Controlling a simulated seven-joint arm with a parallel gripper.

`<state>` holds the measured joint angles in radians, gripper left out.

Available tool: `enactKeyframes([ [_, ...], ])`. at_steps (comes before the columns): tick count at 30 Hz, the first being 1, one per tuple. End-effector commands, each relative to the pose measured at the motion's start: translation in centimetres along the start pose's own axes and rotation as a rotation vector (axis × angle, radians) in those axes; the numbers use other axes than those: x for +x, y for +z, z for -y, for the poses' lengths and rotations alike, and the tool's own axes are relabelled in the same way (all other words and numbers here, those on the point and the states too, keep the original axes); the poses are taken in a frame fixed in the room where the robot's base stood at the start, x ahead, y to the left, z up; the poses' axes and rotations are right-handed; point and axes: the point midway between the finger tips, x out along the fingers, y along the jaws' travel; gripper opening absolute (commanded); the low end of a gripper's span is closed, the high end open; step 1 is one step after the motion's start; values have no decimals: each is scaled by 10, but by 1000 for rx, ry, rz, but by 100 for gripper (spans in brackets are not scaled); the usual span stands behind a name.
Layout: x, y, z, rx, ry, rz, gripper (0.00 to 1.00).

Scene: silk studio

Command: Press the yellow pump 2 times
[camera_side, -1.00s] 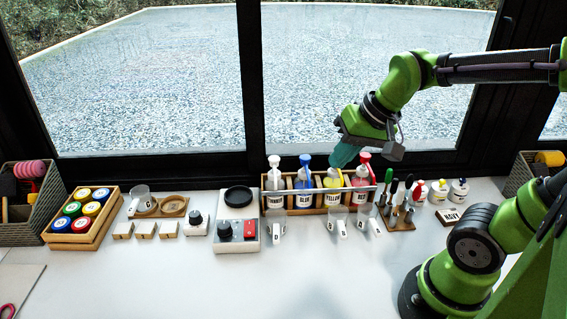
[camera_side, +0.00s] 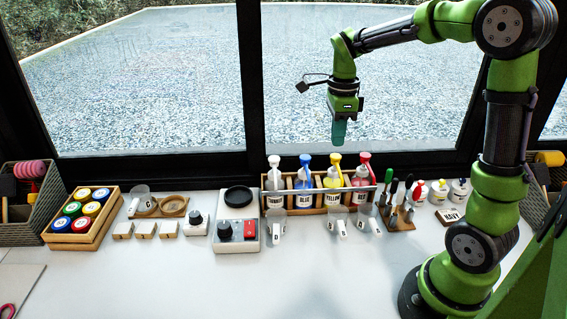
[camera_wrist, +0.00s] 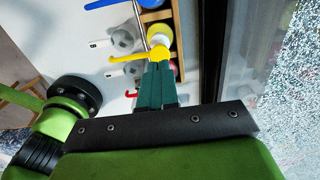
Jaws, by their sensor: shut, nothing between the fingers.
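The yellow pump (camera_side: 335,163) tops a bottle of yellow liquid (camera_side: 332,184) in the wooden rack, between the blue and red pumps. Its head stands up, with nothing touching it in the side view. My gripper (camera_side: 338,143) points down just above it, its teal fingers shut and empty, with a small gap to the pump. In the wrist view the yellow pump (camera_wrist: 130,57) shows just beyond the fingertips (camera_wrist: 158,66), which overlap part of it.
The wooden rack (camera_side: 318,209) also holds bottles with white (camera_side: 274,162), blue (camera_side: 305,161) and red (camera_side: 364,158) pumps. Clear cups (camera_side: 338,222) stand in front. A tool stand (camera_side: 398,222) is to the right. The window is behind; the front of the table is clear.

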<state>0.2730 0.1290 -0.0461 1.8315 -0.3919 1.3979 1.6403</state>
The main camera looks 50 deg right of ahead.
Motion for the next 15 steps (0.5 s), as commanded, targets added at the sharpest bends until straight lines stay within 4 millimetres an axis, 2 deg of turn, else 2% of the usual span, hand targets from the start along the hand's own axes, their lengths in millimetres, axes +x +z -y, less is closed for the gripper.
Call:
enactKeyframes([
  [15, 16, 0, 0, -3, 1, 0, 0],
])
